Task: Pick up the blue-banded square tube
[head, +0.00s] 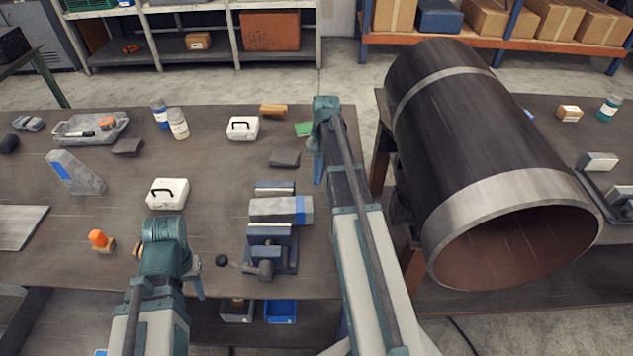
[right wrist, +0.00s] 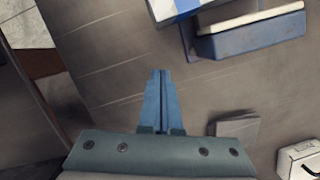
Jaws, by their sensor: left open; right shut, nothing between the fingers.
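A grey square tube with a blue band (head: 275,210) near its right end sits in a vise (head: 272,244) on the table. In the right wrist view, part of the tube (right wrist: 168,10) with its blue band shows at the top edge, beside a vise jaw (right wrist: 250,36). Another grey block with a blue patch (head: 84,178) lies at the table's left. My right gripper (head: 318,171) is beyond the tube in the head view; its fingers (right wrist: 157,76) are shut and empty, apart from the tube. My left gripper (head: 199,285) is open near the front edge, left of the vise; its fingers are mostly hidden.
White cases (head: 167,193) (head: 242,128), a dark block (head: 284,158), bottles (head: 178,123) and a grey tray (head: 90,128) are on the table. The vise handle (head: 222,260) sticks out leftward.

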